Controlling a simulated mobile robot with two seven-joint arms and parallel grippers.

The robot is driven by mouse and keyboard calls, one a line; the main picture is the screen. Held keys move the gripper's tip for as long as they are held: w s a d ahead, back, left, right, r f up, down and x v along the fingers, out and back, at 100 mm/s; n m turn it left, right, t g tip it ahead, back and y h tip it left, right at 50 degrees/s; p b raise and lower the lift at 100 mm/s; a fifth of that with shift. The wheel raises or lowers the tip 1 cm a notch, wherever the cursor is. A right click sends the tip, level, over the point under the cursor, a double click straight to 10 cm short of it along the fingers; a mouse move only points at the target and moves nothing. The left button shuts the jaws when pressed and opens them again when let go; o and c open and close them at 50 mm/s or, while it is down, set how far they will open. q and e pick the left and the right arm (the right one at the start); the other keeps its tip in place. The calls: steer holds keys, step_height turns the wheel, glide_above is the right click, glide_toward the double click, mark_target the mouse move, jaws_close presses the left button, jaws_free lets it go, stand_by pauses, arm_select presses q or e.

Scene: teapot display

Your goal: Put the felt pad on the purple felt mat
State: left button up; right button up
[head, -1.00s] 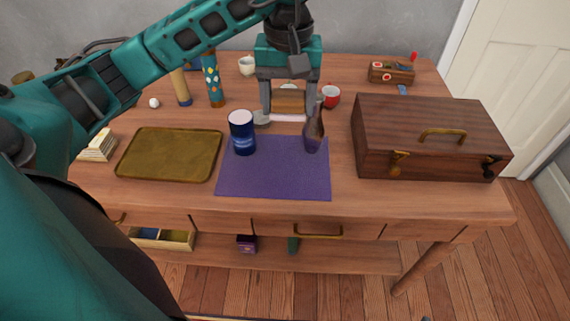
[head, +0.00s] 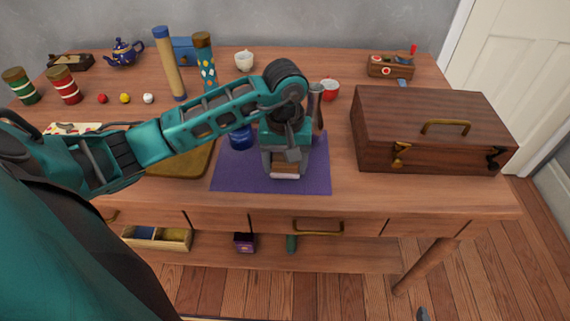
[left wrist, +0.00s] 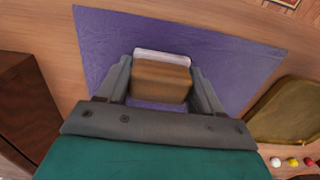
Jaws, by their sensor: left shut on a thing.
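The purple felt mat (head: 235,180) lies flat near the table's front edge; it fills much of the left wrist view (left wrist: 225,55). My left gripper (head: 285,170) is over the front middle of the mat, pointing down. It is shut on the felt pad (left wrist: 160,80), a brown block with a pale layer along its lower edge. The pad shows partly below the fingers in the head view (head: 286,172). I cannot tell whether the pad touches the mat. My right gripper is not in view.
A dark blue can (head: 240,137) stands on the mat's back left, partly behind my arm. A dark utensil (head: 317,105) stands behind the gripper. A wooden case (head: 430,135) is to the right, an olive tray (head: 180,165) to the left. The mat's front left is clear.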

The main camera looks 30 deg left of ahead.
arm_select(q)
steer(key=shift+f, duration=0.5)
steer(key=shift+f, duration=0.2)
steer(key=o, duration=1.1)
steer(key=shift+r, duration=0.1)
steer(key=shift+r, duration=0.4)
step_height(320, 180, up, 12)
steer(key=shift+f+p, duration=0.25)
steer(key=shift+p, duration=0.4)
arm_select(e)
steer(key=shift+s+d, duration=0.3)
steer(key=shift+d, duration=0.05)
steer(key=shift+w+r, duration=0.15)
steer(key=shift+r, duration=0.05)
